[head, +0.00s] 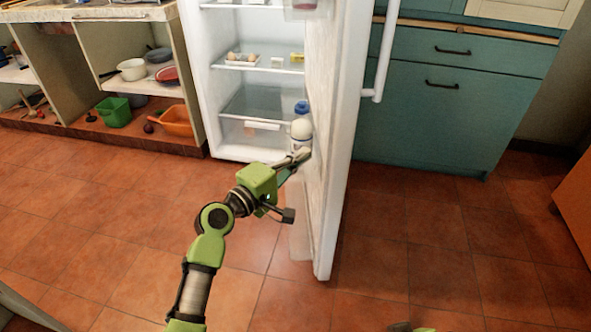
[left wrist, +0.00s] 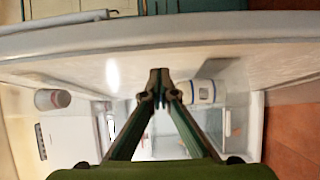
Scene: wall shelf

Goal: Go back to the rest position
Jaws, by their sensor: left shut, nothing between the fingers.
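My left gripper (head: 302,155) is shut and empty, close to the inner side of the open fridge door (head: 335,150). In the left wrist view its fingertips (left wrist: 159,80) meet in front of the white door panel (left wrist: 240,50). A white bottle with a blue band (left wrist: 203,91) is just right of the fingertips there. In the head view the white bottle (head: 301,130) stands in the door beside the gripper, partly hidden by it. Of my right arm only a small green part may show at the bottom edge; its gripper is not in view.
The fridge (head: 212,90) stands open, with eggs (head: 241,57) on a shelf. Left is an open cabinet with a white pot (head: 132,69), a green bin (head: 114,111) and an orange container (head: 177,121). A teal cabinet (head: 440,110) stands right. The tiled floor in front is clear.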

